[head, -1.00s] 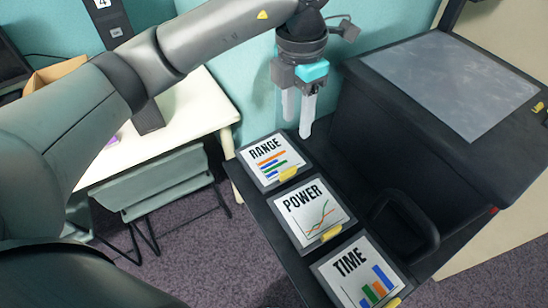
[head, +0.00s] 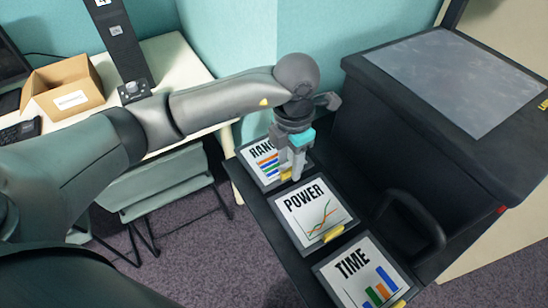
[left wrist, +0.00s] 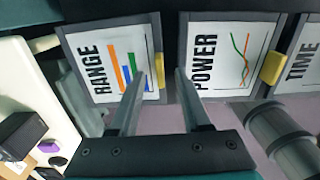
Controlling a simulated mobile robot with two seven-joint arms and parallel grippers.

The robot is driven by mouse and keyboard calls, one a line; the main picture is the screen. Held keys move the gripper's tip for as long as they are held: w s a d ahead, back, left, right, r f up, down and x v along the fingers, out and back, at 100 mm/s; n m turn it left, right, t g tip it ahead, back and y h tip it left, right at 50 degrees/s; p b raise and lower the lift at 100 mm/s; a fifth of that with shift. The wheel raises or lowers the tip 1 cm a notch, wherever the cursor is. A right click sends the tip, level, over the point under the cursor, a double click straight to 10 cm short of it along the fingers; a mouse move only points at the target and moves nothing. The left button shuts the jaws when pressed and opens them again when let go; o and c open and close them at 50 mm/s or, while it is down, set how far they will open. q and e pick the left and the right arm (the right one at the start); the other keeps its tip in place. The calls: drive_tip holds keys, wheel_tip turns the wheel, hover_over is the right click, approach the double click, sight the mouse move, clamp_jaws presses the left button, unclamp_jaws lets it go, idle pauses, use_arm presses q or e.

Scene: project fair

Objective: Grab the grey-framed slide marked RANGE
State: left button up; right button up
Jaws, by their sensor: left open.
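The grey-framed RANGE slide (head: 262,164) lies at the far end of a row on a dark shelf, partly hidden by my left gripper in the head view. It has coloured bars and a yellow tab on its near edge. It also shows in the left wrist view (left wrist: 100,62), at the upper left. My left gripper (head: 291,178) is open and empty, over the tab edge of the RANGE slide. In the left wrist view its fingers (left wrist: 160,82) point at that edge, one on each side of the yellow tab (left wrist: 158,70). My right gripper is not in view.
The POWER slide (head: 305,197) lies beside RANGE, and the TIME slide (head: 350,265) is nearest. A black handle (head: 425,225) and a dark box with a grey top (head: 450,75) stand right of the row. A cream table (head: 175,65) with an open cardboard box (head: 60,85) is at left.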

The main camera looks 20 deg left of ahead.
use_arm(q)
drive_tip(key=shift+f, duration=0.7)
clamp_jaws()
idle(0.9)
